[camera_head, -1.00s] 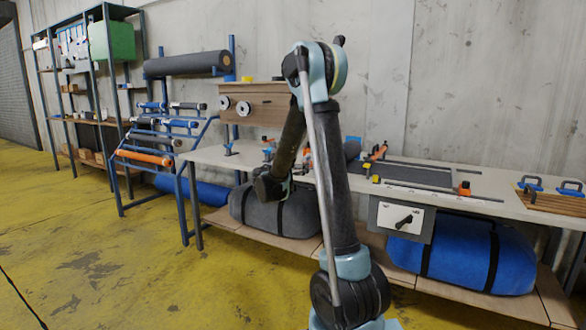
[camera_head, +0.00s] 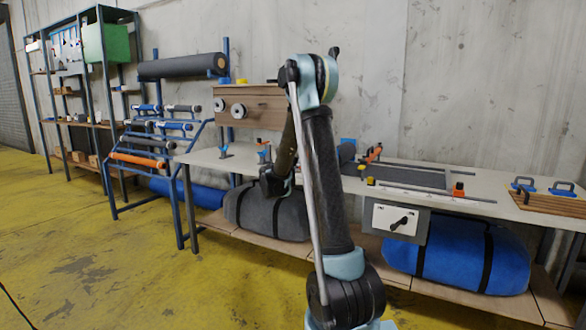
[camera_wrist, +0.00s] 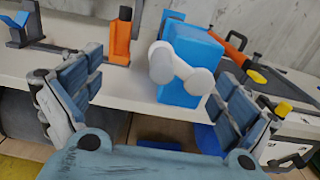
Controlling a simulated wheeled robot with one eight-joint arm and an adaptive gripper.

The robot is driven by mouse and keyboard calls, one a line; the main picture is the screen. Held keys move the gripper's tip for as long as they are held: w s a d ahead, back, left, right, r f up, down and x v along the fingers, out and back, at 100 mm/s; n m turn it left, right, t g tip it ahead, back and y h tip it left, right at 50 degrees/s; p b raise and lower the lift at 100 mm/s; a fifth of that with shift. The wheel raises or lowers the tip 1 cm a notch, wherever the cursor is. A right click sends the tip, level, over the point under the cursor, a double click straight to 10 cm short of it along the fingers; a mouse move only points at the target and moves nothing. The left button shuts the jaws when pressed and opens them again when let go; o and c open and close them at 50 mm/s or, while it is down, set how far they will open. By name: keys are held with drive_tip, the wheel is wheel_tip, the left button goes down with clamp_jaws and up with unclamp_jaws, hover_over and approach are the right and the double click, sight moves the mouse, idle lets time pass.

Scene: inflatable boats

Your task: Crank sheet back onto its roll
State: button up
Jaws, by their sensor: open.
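A blue block (camera_wrist: 203,48) with a white two-knobbed crank handle (camera_wrist: 178,68) on its near face stands on the bench in the wrist view. My gripper (camera_wrist: 162,72) is open, its two fingers spread to the left and right of the handle without visible contact. A grey sheet (camera_head: 415,176) lies flat on the bench in the head view. A dark roll (camera_head: 347,152) shows at its left end, partly hidden by my arm. In the head view my arm hides the gripper's fingers.
The white bench (camera_head: 487,206) holds orange clamps (camera_head: 458,189) and blue-handled tools (camera_head: 565,187). A grey control box with a black knob (camera_head: 398,220) hangs at its front. A rack of rolls (camera_head: 150,140) stands left. Yellow floor in front is clear.

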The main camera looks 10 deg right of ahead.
drive_tip(key=shift+x, duration=2.1)
drive_tip(key=shift+c, duration=0.6)
drive_tip(key=c, duration=1.9)
